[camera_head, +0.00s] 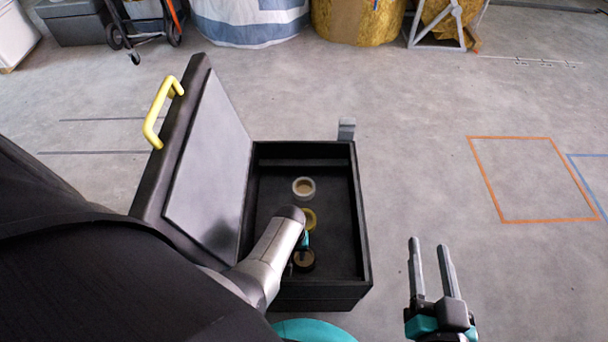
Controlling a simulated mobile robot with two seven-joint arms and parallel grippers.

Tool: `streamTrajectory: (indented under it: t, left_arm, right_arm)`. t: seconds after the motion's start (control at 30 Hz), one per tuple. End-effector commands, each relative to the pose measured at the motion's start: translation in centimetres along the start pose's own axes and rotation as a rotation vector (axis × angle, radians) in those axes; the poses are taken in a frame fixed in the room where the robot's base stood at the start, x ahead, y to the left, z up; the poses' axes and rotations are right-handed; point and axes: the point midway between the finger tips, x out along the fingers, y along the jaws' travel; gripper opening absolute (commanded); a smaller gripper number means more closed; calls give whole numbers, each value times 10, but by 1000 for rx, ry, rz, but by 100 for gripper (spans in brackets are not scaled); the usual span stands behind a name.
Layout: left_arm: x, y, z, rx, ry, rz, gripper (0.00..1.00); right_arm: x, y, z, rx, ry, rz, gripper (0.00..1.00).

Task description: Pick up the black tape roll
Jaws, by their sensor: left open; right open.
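The black tape roll (304,261) lies on the floor of an open black box (360,235), near its front end. A yellow tape roll (310,217) and a pale cream tape roll (303,188) lie farther back in the box. My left arm reaches over the box from the left. My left gripper (302,252) is open just above or beside the black roll, mostly hidden by my own wrist. I cannot tell whether it touches the roll. My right gripper (429,245) is open and empty, to the right of the box.
The box's lid (211,160), with a yellow handle (160,108), stands open on the left. A grey latch (346,129) sticks up at the back right corner. The grey floor to the right is clear, with orange tape marking (484,180). Large bags stand far behind.

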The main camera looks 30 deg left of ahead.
Motion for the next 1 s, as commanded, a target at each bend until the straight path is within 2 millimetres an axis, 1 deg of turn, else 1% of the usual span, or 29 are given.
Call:
streamTrajectory:
  t: [0.37,0.77,0.8,1.0]
  left_arm:
    - [2,0,0,0,0,0,48]
    - [2,0,0,0,0,0,2]
    - [2,0,0,0,0,0,0]
    - [2,0,0,0,0,0,0]
  right_arm:
    - [-1,-2,-1,6,25,-5,47]
    - [-1,-2,-1,6,23,-4,47]
    - [-1,-2,-1,6,23,-4,47]
    - [-1,-2,-1,5,23,-4,47]
